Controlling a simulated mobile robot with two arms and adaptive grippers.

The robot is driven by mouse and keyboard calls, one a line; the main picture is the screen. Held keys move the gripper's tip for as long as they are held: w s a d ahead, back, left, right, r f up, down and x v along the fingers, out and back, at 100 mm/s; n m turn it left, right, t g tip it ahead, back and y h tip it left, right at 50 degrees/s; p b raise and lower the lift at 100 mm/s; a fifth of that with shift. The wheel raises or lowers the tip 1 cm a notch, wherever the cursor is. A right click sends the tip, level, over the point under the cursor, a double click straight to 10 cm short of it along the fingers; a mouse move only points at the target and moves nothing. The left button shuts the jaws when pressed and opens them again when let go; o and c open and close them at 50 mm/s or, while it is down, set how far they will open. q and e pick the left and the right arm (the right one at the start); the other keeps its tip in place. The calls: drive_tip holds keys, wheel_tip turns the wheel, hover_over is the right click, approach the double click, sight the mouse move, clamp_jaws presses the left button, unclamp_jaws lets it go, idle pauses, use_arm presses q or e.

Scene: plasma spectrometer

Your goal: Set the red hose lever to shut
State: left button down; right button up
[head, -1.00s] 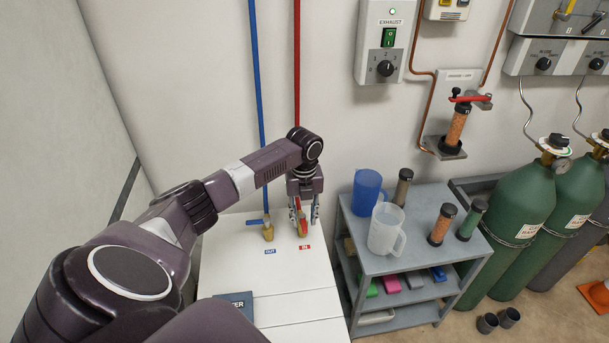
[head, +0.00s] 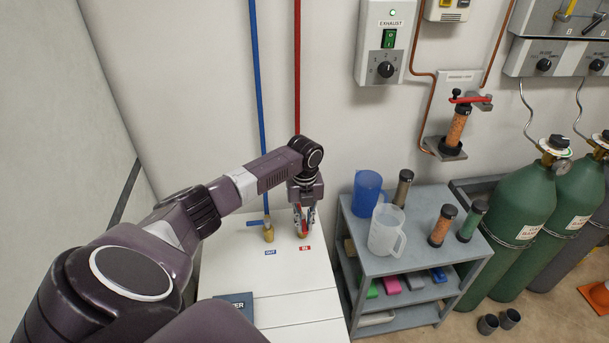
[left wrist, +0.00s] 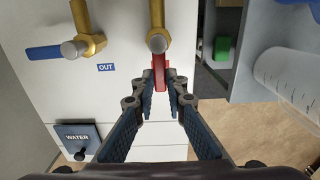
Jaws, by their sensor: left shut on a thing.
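The red hose lever (left wrist: 159,74) sits on a brass valve (left wrist: 158,40) above the red IN label (head: 305,248). In the left wrist view the lever points from the valve toward my gripper, in line with the fingers. My left gripper (head: 303,224) points down at this valve from above in the head view. In the left wrist view its two fingers (left wrist: 161,98) are closed in on the lever's end, one on each side. In the head view the fingers hide much of the lever and valve. My right gripper is in neither view.
Left of it stands a second brass valve (head: 268,232) with a blue lever (left wrist: 42,52) turned sideways, above the OUT label (head: 270,253). A grey cart (head: 365,264) with a blue jug (head: 366,192) and a clear jug (head: 386,229) stands close on the right.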

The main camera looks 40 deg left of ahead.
use_arm(q)
drive_tip(key=shift+w+d, duration=0.1)
drive_tip(key=shift+w+d+r+n+p, duration=0.1)
drive_tip(key=shift+w+r+n+p, duration=0.05)
drive_tip(key=shift+n+p, duration=0.5)
drive_tip(key=shift+w+a+n+p, duration=0.2)
drive_tip(key=shift+w+n, duration=0.75)
drive_tip(key=shift+n, duration=1.8)
drive_tip(key=shift+w+a+n+p, duration=0.15)
drive_tip(key=shift+w+n, duration=0.75)
drive_tip(key=shift+n, duration=1.85)
drive_tip(key=shift+w+a+n+p, duration=0.15)
drive_tip(key=shift+w+n, duration=0.8)
drive_tip(key=shift+n, duration=1.8)
drive_tip(key=shift+a, duration=0.1)
drive_tip(key=c, duration=1.9)
unclamp_jaws()
drive_tip(key=shift+c, duration=0.2)
